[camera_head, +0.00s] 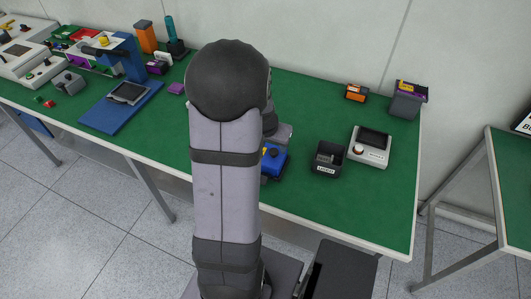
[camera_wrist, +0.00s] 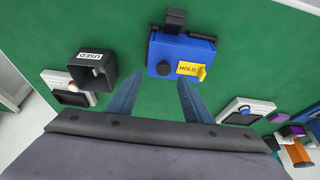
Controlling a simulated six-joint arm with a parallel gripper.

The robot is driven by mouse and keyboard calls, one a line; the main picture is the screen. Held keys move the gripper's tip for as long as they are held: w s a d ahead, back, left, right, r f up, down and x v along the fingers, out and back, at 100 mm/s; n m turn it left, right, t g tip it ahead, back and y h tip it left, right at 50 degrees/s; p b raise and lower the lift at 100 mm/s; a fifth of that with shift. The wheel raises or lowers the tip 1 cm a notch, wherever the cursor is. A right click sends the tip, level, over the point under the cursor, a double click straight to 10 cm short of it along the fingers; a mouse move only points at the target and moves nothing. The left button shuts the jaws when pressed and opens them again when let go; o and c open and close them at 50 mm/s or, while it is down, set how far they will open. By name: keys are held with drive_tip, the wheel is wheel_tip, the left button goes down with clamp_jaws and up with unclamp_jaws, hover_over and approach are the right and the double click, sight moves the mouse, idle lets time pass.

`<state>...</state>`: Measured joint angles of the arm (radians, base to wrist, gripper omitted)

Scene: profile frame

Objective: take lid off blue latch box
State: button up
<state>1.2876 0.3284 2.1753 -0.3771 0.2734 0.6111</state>
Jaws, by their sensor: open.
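The blue latch box (camera_wrist: 196,51) sits on the green tabletop, with a yellow HOLD tag (camera_wrist: 191,70) and a dark round knob (camera_wrist: 164,68) on it. A black block (camera_wrist: 175,18) juts from its far side. In the head view the box (camera_head: 274,160) is partly hidden by my arm. My gripper (camera_wrist: 160,80) is open and empty in the wrist view. Its two fingers point toward the box's near edge, apart from each other. I cannot tell the height between fingertips and box. In the head view my arm hides the fingers.
A black USED bin (camera_head: 326,160) stands right of the box, and a white device with a screen (camera_head: 369,147) beyond it. An orange item (camera_head: 356,93) and a grey bin (camera_head: 407,101) are at the back right. A blue stand (camera_head: 118,105) is at the left. Green table (camera_head: 330,215) is clear in front.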

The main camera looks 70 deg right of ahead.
sight(274, 151)
drive_tip(key=shift+x, duration=0.85)
drive_tip(key=shift+w+d+x, duration=0.1)
drive_tip(key=shift+w+x, duration=0.05)
drive_tip(key=shift+x, duration=0.75)
drive_tip(key=shift+w+d+x, duration=0.1)
drive_tip(key=shift+w+x, duration=0.05)
drive_tip(key=shift+x, duration=0.8)
drive_tip(key=shift+w+d+x, duration=0.1)
drive_tip(key=shift+w+x, duration=0.05)
drive_tip(key=shift+x, duration=0.75)
drive_tip(key=shift+r, duration=0.1)
drive_tip(key=c, duration=1.2)
